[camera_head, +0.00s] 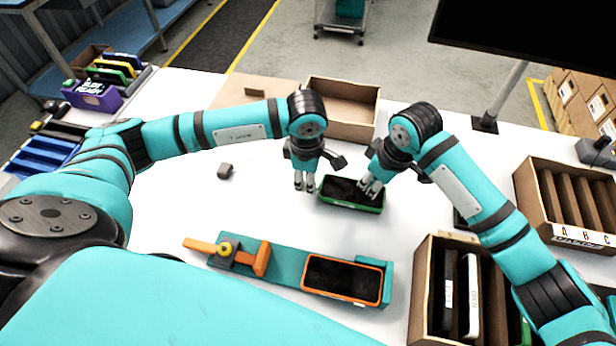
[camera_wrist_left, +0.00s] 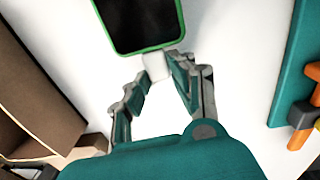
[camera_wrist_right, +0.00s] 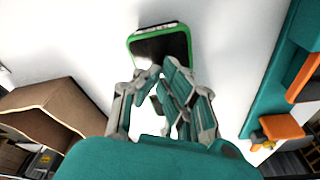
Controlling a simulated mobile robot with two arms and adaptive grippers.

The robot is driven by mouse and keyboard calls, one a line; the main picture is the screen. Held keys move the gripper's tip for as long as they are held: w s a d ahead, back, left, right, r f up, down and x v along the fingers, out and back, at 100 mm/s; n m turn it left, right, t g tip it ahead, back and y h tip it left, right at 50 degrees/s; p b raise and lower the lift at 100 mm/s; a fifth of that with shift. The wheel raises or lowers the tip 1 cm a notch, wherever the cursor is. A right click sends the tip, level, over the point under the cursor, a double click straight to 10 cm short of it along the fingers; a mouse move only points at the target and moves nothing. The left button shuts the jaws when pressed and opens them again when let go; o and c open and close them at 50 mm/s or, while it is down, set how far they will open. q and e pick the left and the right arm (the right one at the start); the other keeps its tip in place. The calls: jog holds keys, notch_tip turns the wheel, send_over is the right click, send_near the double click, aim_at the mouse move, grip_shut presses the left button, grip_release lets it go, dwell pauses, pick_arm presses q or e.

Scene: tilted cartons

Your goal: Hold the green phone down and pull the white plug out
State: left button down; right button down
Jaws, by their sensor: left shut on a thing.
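The green phone (camera_head: 338,187) lies face up on the white table, dark screen up; it also shows in the left wrist view (camera_wrist_left: 138,22) and the right wrist view (camera_wrist_right: 164,47). The white plug (camera_wrist_left: 156,66) is at the phone's near end in the left wrist view, touching or very close to it; I cannot tell how deep it sits. My left gripper (camera_head: 305,188) is shut on the plug. My right gripper (camera_head: 370,190) is over the phone's right part, fingertips together at its surface in the right wrist view (camera_wrist_right: 160,70). Contact is hard to tell.
An orange-framed device (camera_head: 342,281) sits in a teal fixture with an orange clamp (camera_head: 228,252) in front. An open carton (camera_head: 343,108) stands behind the phone. A slotted carton (camera_head: 424,290) is at front right.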

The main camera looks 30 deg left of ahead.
jog(key=shift+f, duration=0.55)
pick_arm(q)
jog(key=shift+s+a, duration=0.3)
jog(key=shift+a, duration=0.6)
jog(key=shift+s+a, duration=0.25)
jog(key=shift+a, duration=0.6)
pick_arm(e)
jog(key=shift+d, duration=0.1)
dwell(0.3)
pick_arm(q)
jog(key=shift+s+a, duration=0.15)
jog(key=shift+a, duration=0.55)
